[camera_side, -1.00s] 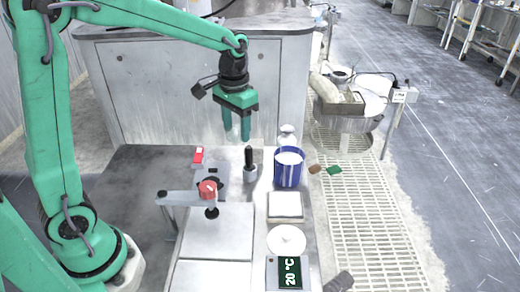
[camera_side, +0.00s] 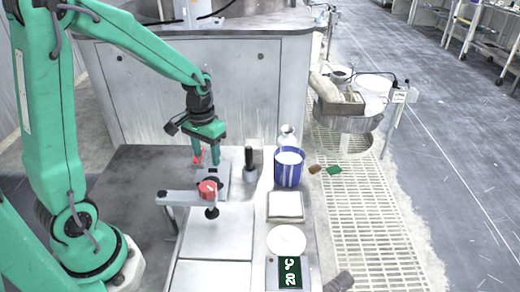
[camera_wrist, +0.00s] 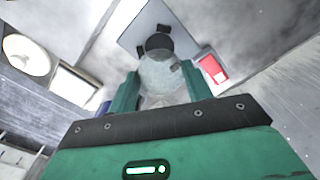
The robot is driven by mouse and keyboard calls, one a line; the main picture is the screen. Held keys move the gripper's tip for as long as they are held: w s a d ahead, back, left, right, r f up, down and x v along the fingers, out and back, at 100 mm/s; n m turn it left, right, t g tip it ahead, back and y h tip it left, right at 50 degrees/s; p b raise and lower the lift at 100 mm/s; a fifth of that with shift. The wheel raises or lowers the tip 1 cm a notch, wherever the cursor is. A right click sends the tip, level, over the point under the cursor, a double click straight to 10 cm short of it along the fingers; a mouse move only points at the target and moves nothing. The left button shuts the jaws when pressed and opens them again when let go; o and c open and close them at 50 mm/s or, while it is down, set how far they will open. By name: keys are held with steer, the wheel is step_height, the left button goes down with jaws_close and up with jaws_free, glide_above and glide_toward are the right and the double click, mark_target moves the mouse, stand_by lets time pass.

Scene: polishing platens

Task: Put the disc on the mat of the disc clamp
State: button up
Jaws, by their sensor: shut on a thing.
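My gripper (camera_side: 206,163) is shut on the disc (camera_wrist: 156,74), a pale translucent round seen between the fingers in the wrist view. In the side view I cannot make the disc out clearly. The disc clamp (camera_side: 207,188) has a red knob on a grey bar. Just behind the knob lies its grey plate, which shows in the wrist view (camera_wrist: 132,34) with small black pads. A dark round, which looks like the mat (camera_wrist: 159,42), is on that plate, partly covered by the disc's edge. My gripper is above the plate's far side; the exact height is unclear.
A red box (camera_wrist: 213,68) is beside the right finger in the wrist view. A black-handled upright tool (camera_side: 249,162), a blue jar (camera_side: 289,168), a white square pad (camera_side: 285,206) and a white dish (camera_side: 286,240) stand to the right. The front worktop (camera_side: 215,232) is clear.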

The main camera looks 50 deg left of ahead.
steer(key=shift+f, duration=0.15)
steer(key=shift+f, duration=3.2)
steer(key=shift+f, duration=0.25)
